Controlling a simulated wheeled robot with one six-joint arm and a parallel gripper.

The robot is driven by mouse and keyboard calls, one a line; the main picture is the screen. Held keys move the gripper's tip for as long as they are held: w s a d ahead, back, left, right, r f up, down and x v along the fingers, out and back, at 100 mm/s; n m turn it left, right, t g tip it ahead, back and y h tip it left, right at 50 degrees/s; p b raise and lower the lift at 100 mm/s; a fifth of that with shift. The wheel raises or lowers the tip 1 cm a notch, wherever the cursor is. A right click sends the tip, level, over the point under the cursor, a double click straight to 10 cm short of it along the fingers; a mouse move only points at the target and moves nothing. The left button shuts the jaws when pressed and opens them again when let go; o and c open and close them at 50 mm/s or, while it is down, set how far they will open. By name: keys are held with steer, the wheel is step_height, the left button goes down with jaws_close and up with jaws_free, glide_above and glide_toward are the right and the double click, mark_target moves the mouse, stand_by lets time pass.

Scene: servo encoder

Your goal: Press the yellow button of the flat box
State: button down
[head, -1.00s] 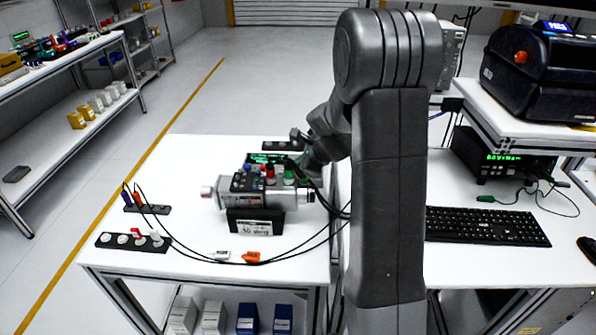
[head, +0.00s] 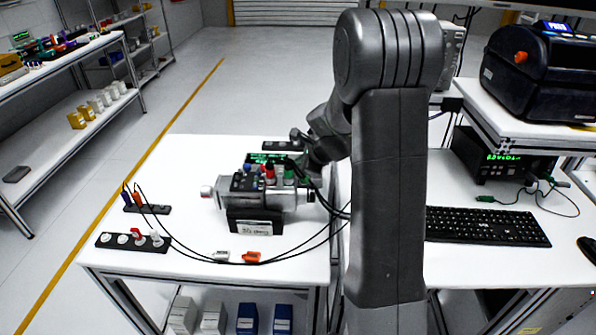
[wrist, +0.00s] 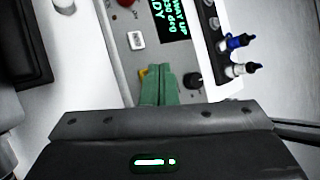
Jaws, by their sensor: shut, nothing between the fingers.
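The flat box (wrist: 117,48) shows in the wrist view as a pale panel with a green-lettered display (wrist: 172,22). Its yellow button (wrist: 142,73) peeks out at the upper left of my gripper's tips and is partly hidden by them. My gripper (wrist: 159,72) has its green fingers together, with nothing between them. The tips are right at the button; I cannot tell whether they touch it. In the head view the box's display (head: 268,158) shows behind the grey motor unit, and the yellow button cannot be made out there.
On the panel, a white button (wrist: 136,40) lies above the fingers and a black knob (wrist: 193,80) to their right. Blue and white plugs (wrist: 240,41) stick out at the right. In the head view the grey motor unit (head: 228,190) stands in front, with loose cables and a dark strip (head: 108,243) nearby.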

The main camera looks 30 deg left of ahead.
steer(key=shift+f+b, duration=0.35)
steer(key=shift+f, duration=0.1)
steer(key=shift+f+b, duration=0.35)
steer(key=shift+f, duration=0.05)
stand_by(0.6)
stand_by(0.3)
steer(key=shift+r+p, duration=0.8)
steer(key=shift+r, duration=0.05)
step_height(320, 180, up, 5)
steer(key=p, duration=0.4)
steer(key=shift+p, duration=0.3)
stand_by(0.4)
